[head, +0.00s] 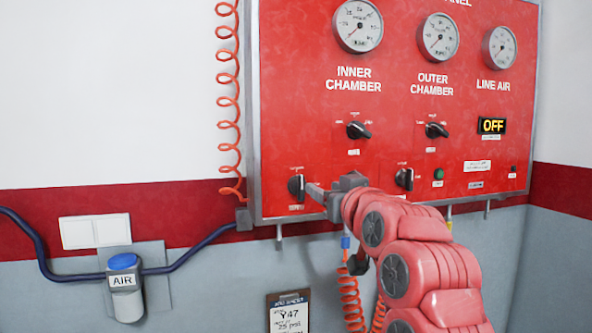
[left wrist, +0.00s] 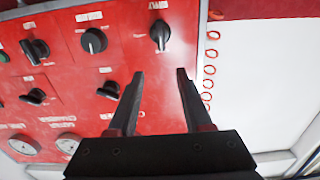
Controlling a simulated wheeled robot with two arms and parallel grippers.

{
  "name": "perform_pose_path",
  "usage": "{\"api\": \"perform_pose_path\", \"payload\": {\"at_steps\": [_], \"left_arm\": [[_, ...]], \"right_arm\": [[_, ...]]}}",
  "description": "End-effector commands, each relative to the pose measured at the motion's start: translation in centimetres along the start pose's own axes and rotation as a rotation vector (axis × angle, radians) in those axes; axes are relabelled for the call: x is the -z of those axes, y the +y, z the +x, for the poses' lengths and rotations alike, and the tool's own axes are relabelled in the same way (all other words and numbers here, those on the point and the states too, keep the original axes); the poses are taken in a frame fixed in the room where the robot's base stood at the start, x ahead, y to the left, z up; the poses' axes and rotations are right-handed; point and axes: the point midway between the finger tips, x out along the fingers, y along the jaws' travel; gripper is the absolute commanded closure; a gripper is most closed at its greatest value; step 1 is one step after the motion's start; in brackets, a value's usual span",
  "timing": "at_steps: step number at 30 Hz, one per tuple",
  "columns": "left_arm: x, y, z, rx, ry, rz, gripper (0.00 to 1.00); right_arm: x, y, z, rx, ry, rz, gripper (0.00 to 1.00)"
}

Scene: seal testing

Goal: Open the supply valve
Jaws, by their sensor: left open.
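A black knob (head: 297,188) sits at the lower left of the red panel (head: 290,60), its handle roughly upright. It also shows in the left wrist view (left wrist: 160,35). Its small label is too fine to read, so I cannot confirm that it is the supply valve. My left gripper (head: 313,192) is just right of this knob in the head view. In the left wrist view the two open fingers (left wrist: 160,75) point toward the knob, which shows beyond and between the tips with nothing held. My right gripper is not in view.
Other black knobs (head: 404,179) (head: 358,130) (head: 436,130) sit nearby; one more (left wrist: 93,40) is hidden by my arm in the head view. Gauges (head: 358,25) line the top, and a display (head: 492,125) reads OFF. A coiled orange hose (head: 229,100) hangs left, above an AIR unit (head: 124,290).

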Motion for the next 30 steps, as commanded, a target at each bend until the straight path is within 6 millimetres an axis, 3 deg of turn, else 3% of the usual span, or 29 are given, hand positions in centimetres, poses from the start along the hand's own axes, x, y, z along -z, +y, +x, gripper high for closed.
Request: {"api": "perform_pose_path", "payload": {"at_steps": [3, 15, 21, 30], "left_arm": [[0.5, -0.2, 3.0, 0.007, -0.003, 0.006, 0.50], [0.5, -0.2, 11.8, 0.003, -0.001, 0.004, 0.50], [0.3, -0.1, 13.8, 0.002, 0.003, 0.003, 0.50], [0.1, -0.1, 14.3, 0.001, 0.003, 0.000, 0.50]], "right_arm": [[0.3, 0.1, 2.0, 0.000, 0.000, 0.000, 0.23], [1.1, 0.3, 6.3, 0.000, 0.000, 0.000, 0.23], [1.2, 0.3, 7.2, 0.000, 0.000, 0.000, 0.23], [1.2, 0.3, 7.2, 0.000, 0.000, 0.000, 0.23]]}}
